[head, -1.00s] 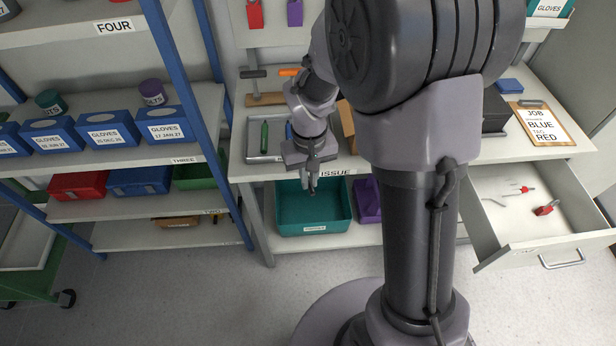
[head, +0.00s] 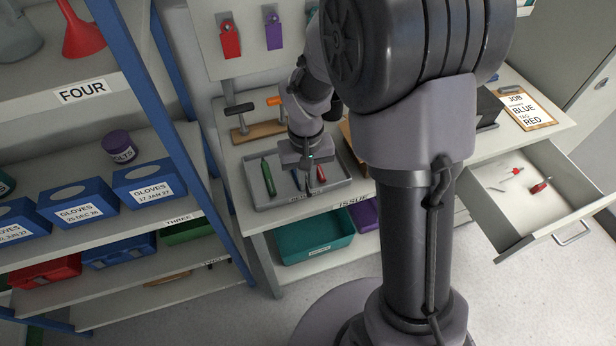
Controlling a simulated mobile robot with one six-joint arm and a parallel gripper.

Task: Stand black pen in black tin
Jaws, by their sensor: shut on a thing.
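My gripper (head: 309,184) points down over the front part of a grey tray (head: 262,202) on the bench. It is shut on a thin dark object, which looks like the black pen (head: 309,188); it is small and partly covered by the fingers. I cannot tell whether it touches the tray. A green pen (head: 268,177), a blue pen (head: 296,180) and a red pen (head: 321,173) lie in the tray, beside the gripper. I cannot make out a black tin; my arm hides much of the bench.
A dark box (head: 487,108) and a job clipboard (head: 526,109) are on the bench at right. An open drawer (head: 520,217) juts out below them. A teal bin (head: 314,238) stands under the bench. A blue-posted shelf rack (head: 175,110) is close at left.

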